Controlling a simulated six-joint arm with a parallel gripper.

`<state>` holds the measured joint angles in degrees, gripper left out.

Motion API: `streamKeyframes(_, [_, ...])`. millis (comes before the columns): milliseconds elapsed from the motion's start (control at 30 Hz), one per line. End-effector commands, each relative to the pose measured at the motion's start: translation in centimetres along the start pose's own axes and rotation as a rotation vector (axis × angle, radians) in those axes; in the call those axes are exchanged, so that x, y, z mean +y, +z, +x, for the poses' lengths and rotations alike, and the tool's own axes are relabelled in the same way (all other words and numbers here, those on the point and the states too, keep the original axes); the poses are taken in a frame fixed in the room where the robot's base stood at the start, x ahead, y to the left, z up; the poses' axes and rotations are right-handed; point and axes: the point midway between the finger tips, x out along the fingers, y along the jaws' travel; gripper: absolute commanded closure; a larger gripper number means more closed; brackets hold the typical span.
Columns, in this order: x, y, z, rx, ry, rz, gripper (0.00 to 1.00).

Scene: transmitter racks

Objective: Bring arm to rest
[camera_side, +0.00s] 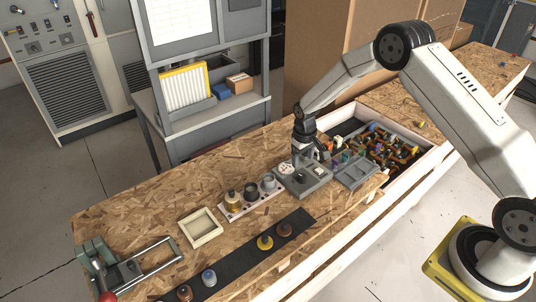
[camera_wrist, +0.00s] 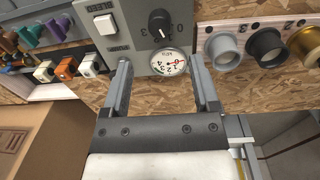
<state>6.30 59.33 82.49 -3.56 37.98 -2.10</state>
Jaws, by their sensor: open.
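My arm reaches over the chipboard bench (camera_side: 140,215) from the right in the side view. My gripper (camera_side: 303,152) points down just above a grey control box (camera_side: 310,181) on the bench. In the wrist view my gripper (camera_wrist: 160,62) has its two fingers spread well apart with nothing between them. The same box (camera_wrist: 130,15) shows there beyond the fingers, with a black knob (camera_wrist: 161,22), a white button and a round dial gauge (camera_wrist: 168,63). I cannot tell whether the fingertips touch the box.
Several ringed sockets (camera_wrist: 266,47) stand beside the box. A bin of coloured parts (camera_side: 428,160) lies to its right in the side view. A cream tray (camera_side: 201,227), a black strip (camera_side: 220,276) with knobs and a red-handled clamp (camera_side: 106,272) lie left. A grey rack (camera_side: 212,130) stands behind.

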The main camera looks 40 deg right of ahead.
Motion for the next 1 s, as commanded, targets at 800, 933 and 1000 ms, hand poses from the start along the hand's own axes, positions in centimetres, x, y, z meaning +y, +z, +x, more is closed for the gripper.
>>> streamKeyframes(800, [-2.4, 6.4, -9.4, 0.089, -0.014, -0.009, 0.22])
streamKeyframes(933, [-3.0, 8.7, -11.3, 0.111, -0.017, -0.012, 0.22])
streamKeyframes(1000, [-3.3, 10.0, -12.2, 0.124, -0.02, -0.014, 0.22])
